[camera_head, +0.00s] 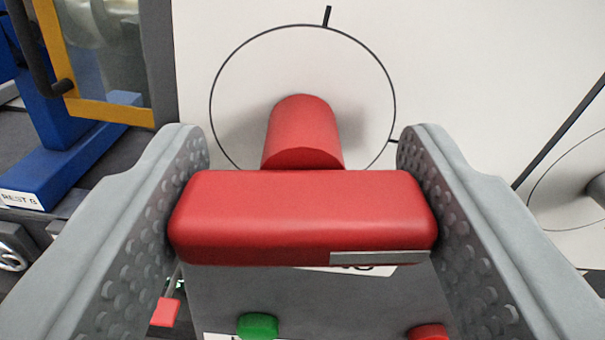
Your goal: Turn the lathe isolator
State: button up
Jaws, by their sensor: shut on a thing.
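The lathe isolator handle (300,215) is a thick red bar with rounded ends, lying across the middle of the camera_head view. A red round shaft (302,130) joins it to the white panel behind. A short grey strip marks the bar's lower right edge. My gripper (303,205) is shut on the bar, with one grey dimpled finger against each end. A thin black circle with tick marks at the top and right is drawn on the panel around the shaft. The lower part of the circle is hidden by the bar and fingers.
A grey box with a green button (258,326) and a red button (428,332) sits below the bar. A second dial circle (575,185) shows at the right. A yellow-framed window (110,108) and blue machine parts (60,150) stand at the left.

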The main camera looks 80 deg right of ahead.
jog(key=n, duration=0.4)
jog(key=shift+w+n, duration=0.1)
jog(key=shift+n, duration=0.2)
jog(key=n, duration=0.3)
jog(key=shift+n, duration=0.4)
jog(key=n, duration=0.3)
jog(key=shift+f, duration=0.1)
jog(key=shift+w+f+n, duration=0.1)
jog(key=shift+n, duration=2)
jog(key=o, duration=1)
jog(key=shift+a, duration=0.1)
jog(key=v, duration=1.7)
jog(key=shift+a, duration=0.15)
